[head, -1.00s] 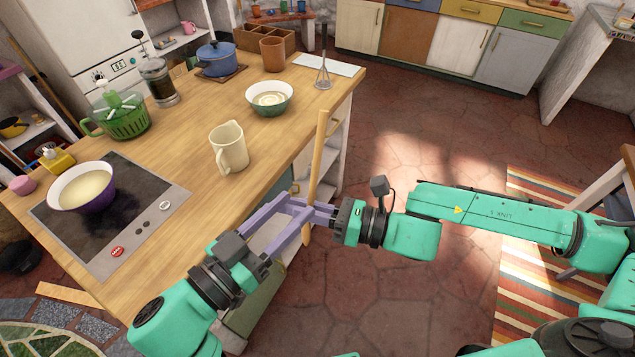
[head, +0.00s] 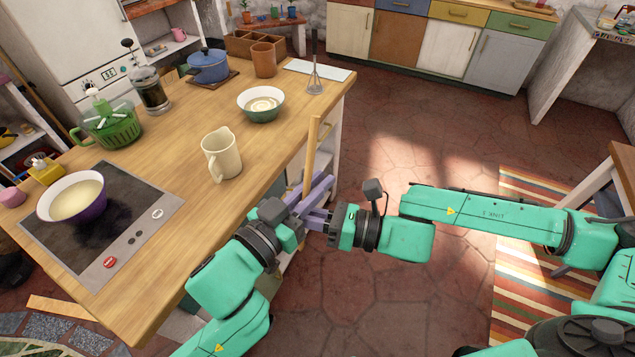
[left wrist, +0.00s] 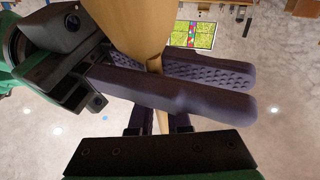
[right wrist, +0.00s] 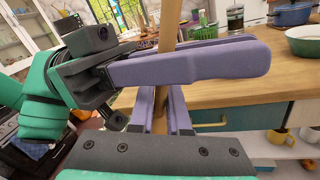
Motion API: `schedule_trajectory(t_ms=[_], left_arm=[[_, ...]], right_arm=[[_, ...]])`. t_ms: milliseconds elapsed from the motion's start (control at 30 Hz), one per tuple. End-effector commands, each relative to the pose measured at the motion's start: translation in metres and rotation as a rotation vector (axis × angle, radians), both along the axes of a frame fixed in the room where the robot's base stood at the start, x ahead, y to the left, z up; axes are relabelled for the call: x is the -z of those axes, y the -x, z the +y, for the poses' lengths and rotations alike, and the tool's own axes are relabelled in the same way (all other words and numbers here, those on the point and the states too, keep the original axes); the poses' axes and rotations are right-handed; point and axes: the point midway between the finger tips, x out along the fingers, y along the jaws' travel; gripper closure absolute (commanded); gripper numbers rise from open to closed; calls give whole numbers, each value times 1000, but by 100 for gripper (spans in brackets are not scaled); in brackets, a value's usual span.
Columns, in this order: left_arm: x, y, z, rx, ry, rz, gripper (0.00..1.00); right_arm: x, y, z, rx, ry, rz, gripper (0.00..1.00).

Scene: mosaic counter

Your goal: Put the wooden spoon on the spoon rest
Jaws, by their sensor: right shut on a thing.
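The wooden spoon (head: 311,150) stands nearly upright in front of the counter edge; its lower part is hidden behind the grippers. My right gripper (head: 322,216) is shut on the spoon, which also shows between its fingers in the right wrist view (right wrist: 168,30). My left gripper (head: 312,196) is at the spoon too, its fingers crossing the right ones. In the left wrist view its fingers (left wrist: 157,124) stand apart on both sides of the spoon (left wrist: 135,25), open. I cannot make out a spoon rest.
The wooden counter (head: 225,215) holds a cream jug (head: 221,155), a green-white bowl (head: 260,104), a whisk (head: 315,75) and a blue pot (head: 208,66). A hob (head: 125,225) with a purple bowl (head: 72,198) is at left. The counter front is bare beside the jug.

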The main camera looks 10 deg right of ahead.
Motion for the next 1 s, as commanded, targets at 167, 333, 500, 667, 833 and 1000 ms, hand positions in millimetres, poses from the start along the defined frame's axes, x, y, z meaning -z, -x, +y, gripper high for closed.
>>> schedule_trajectory(t_ms=[167, 333, 500, 667, 833, 1000], left_arm=[[0, 1, -1, 3, 2, 0, 100], [0, 1, 0, 2, 1, 1, 100], [0, 0, 0, 1, 1, 1, 100], [1, 0, 0, 0, 0, 1, 100], [1, 0, 0, -1, -2, 1, 100], [1, -1, 1, -3, -2, 1, 100]], right_arm=[[0, 0, 0, 0, 0, 0, 50], [-1, 1, 1, -4, -3, 0, 50], [-1, 2, 2, -8, -6, -1, 50], [-2, 3, 3, -10, -7, -1, 50], [-1, 5, -1, -9, -6, -1, 50], [1, 17, -29, -2, 0, 5, 50]])
